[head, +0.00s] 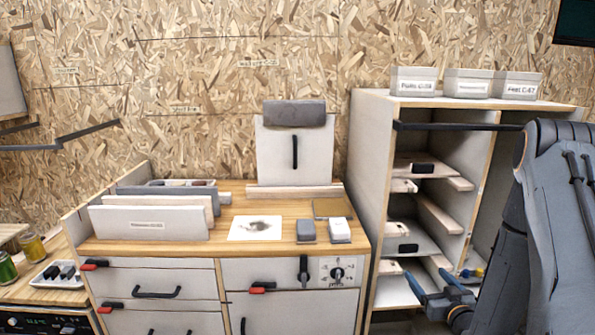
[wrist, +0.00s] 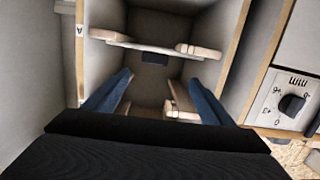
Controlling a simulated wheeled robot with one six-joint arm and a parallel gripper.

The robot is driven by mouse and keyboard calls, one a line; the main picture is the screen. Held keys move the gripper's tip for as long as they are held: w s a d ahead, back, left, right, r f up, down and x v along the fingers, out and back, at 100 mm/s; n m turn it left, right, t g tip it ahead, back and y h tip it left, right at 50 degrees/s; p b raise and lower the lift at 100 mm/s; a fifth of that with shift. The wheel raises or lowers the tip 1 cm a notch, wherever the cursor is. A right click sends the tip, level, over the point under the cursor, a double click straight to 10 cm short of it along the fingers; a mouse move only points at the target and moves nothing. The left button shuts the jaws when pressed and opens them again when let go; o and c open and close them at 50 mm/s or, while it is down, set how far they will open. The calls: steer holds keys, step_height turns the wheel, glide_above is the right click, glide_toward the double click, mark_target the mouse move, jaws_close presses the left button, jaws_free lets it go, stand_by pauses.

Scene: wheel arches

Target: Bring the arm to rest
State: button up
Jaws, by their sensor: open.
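My gripper (head: 431,281) shows at the lower right of the head view, in front of the lower part of the open shelf cabinet (head: 370,150). In the wrist view its two blue fingers (wrist: 158,82) stand wide apart with nothing between them. They point into an open compartment (wrist: 150,22) of pale panels. A shelf board (wrist: 140,45) with light wooden ends lies ahead of the fingertips, and a small dark block shows just below it. My grey arm covers the right side of the head view and hides part of the cabinet.
Left of the cabinet, a wooden counter (head: 190,248) holds folders, a white sheet (head: 255,228) and two small blocks. Drawers with black handles are below it. Three labelled bins (head: 466,84) stand on the cabinet. A panel with a dark knob (wrist: 291,104) is at right in the wrist view.

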steer(key=s+a+r+g+h, duration=0.1)
steer(key=s+a+r+g, duration=0.5)
steer(key=a+g, duration=0.3)
steer(key=s+a+r+g, duration=0.3)
steer(key=s+a, duration=0.2)
steer(key=s, duration=0.5)
steer(key=s+a+r+g, duration=0.3)
steer(key=s+a+g, duration=0.1)
steer(key=s, duration=0.6)
steer(key=shift+s+a+r+m, duration=0.2)
steer(key=shift+s+a+m, duration=0.2)
steer(key=shift+a, duration=0.15)
